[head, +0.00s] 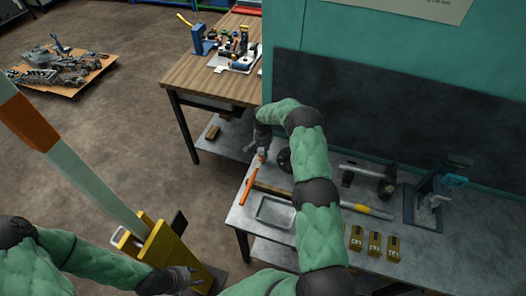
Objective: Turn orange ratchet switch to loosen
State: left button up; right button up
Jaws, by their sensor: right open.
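The orange ratchet (249,187) lies at the left end of the grey metal bench, its orange handle slanting down to the left. Its head end is close to my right gripper (258,150). My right gripper is open and points down over that end; I cannot tell whether it touches the ratchet. The small switch on the ratchet is too small to make out. My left gripper (186,279) is low in the view, beside the yellow post base and well apart from the ratchet; its finger gap is unclear.
The bench (237,215) holds a shallow metal tray (274,212), a dark round part (284,160), a hammer (367,176), a yellow-banded bar (358,207), several yellow blocks (375,243) and a vise-like stand (426,203). A wooden table (200,80) stands behind. A yellow-based post (165,247) stands left.

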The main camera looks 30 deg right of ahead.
grip_shut()
